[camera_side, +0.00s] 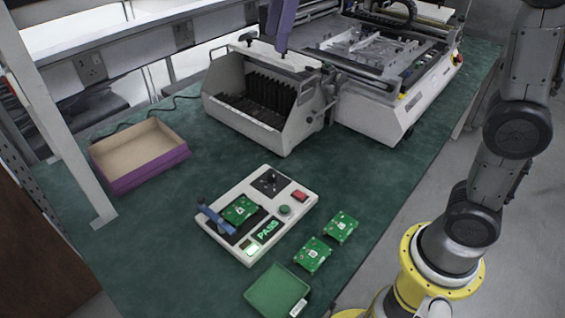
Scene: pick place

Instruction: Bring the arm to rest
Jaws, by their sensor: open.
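My arm rises from its yellow base at the lower right and leaves the picture at the top right. I cannot make out my gripper in this view. A test fixture (293,222) with a lit green PASS sign stands on the green bench. A green circuit board (241,209) sits in its nest beside a blue lever (214,220). Two more green boards lie on the bench, one (341,227) to the right of the fixture and one (313,253) nearer the front. A green tray (263,294) is at the front edge of the picture.
An open purple-sided box (150,179) stands at the left. A grey machine (272,138) with a black slotted bay and a larger machine (371,125) fill the back. A purple piece (283,22) reaches down from the top edge; I cannot tell what it is.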

